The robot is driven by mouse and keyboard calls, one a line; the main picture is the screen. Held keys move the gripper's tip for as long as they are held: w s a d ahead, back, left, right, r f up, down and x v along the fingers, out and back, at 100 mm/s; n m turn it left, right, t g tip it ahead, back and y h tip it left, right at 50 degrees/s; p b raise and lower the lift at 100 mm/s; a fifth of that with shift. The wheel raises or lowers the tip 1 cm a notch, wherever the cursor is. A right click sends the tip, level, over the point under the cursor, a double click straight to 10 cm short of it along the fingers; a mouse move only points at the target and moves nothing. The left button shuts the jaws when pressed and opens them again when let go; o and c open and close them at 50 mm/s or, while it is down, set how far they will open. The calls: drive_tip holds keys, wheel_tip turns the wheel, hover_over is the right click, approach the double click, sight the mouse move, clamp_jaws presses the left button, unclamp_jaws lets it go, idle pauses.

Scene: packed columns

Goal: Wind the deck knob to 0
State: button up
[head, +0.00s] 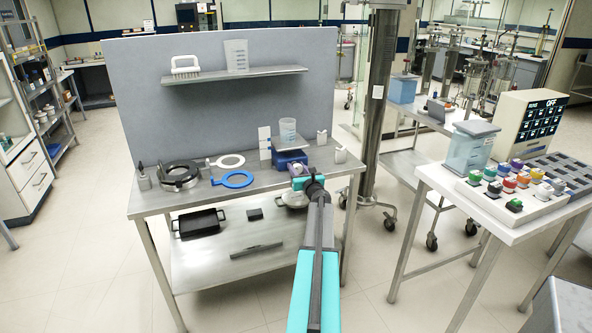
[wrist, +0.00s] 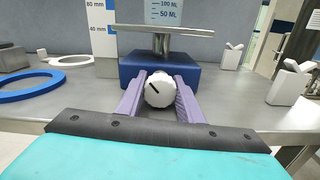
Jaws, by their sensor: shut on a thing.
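The deck knob (wrist: 160,90) is a white, ridged dial with a dark pointer mark, on the front of a blue jack (wrist: 126,72). In the head view my gripper (head: 300,179) is at the front of the blue jack (head: 290,158) and hides the knob. A metal deck plate (wrist: 165,31) tops the jack and bears a clear graduated beaker (wrist: 168,12).
A white height scale with blue bands (wrist: 98,30) stands behind the jack at left. Blue (head: 233,179) and white (head: 227,161) rings lie left on the bench. White holders (head: 340,154) stand at right. A shelf (head: 235,76) hangs above.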

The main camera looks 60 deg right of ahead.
drive_tip(key=shift+a+f+n+b, duration=0.15)
drive_tip(key=shift+n+b, duration=0.25)
drive_tip(key=shift+b, duration=0.5)
drive_tip(key=shift+n+b, duration=0.4)
drive_tip(key=shift+b, duration=0.2)
drive_tip(key=n+b, duration=0.2)
drive_tip(key=b, duration=0.1)
drive_tip(key=shift+w, duration=0.1)
drive_tip(key=shift+b, duration=0.4)
drive_tip(key=shift+n+b, duration=0.4)
drive_tip(key=shift+n, duration=0.2)
drive_tip(key=o, duration=1.1)
drive_tip(key=shift+c, duration=0.2)
